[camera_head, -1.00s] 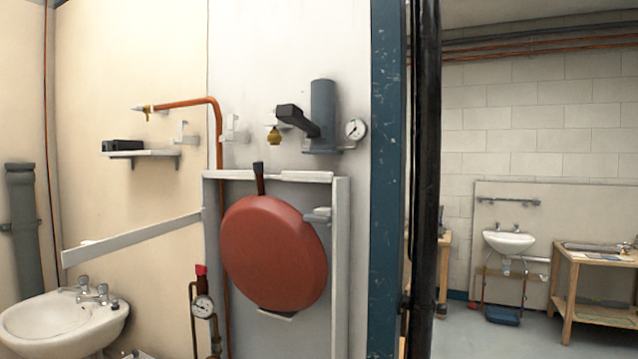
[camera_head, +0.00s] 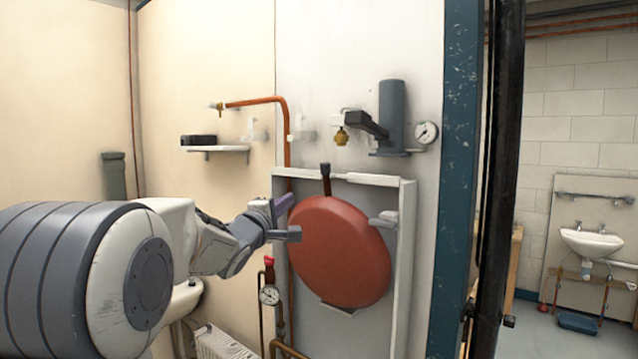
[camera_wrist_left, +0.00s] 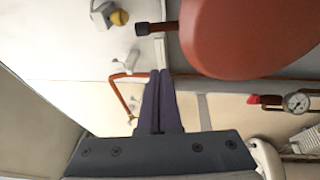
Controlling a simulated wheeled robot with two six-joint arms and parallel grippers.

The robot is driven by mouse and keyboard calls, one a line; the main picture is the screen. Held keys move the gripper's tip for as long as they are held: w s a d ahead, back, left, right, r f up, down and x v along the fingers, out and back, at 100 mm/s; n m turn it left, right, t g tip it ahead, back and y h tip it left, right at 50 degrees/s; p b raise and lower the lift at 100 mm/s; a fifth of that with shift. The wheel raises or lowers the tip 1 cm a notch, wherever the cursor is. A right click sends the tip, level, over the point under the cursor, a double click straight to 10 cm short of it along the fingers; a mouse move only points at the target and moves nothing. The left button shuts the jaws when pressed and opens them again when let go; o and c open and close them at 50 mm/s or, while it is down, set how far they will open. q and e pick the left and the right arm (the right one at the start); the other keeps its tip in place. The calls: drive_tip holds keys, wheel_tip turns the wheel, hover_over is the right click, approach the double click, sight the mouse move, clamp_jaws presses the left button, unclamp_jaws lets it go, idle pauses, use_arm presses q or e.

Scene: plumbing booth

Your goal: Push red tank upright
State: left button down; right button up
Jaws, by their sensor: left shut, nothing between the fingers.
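The red tank (camera_head: 340,252) is a round, flattened red body with a dark stem at its top. It sits in a pale frame (camera_head: 407,235) on the wall and leans a little, its stem left of its middle. My left gripper (camera_head: 286,203) is shut and empty at the tank's upper left edge, with its purple fingers together. In the left wrist view the shut fingertips (camera_wrist_left: 160,74) lie just left of the tank (camera_wrist_left: 250,35); I cannot tell whether they touch it. My right gripper is not in view.
A pale bracket (camera_head: 384,220) overlaps the tank's right side. A gauge (camera_head: 269,294) with a red-topped valve stands below my gripper. A grey cylinder fitting (camera_head: 391,115) is mounted above the frame.

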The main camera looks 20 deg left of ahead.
use_arm(q)
drive_tip(key=w+d+r+p, duration=0.1)
drive_tip(key=w+p, duration=0.1)
drive_tip(key=w, duration=0.4)
drive_tip(key=w+d+r+p, duration=0.1)
drive_tip(key=w+d+p, duration=0.1)
drive_tip(key=w, duration=0.4)
drive_tip(key=shift+w+r+p, duration=0.2)
drive_tip(key=shift+r+p, duration=0.05)
drive_tip(key=shift+p, duration=0.5)
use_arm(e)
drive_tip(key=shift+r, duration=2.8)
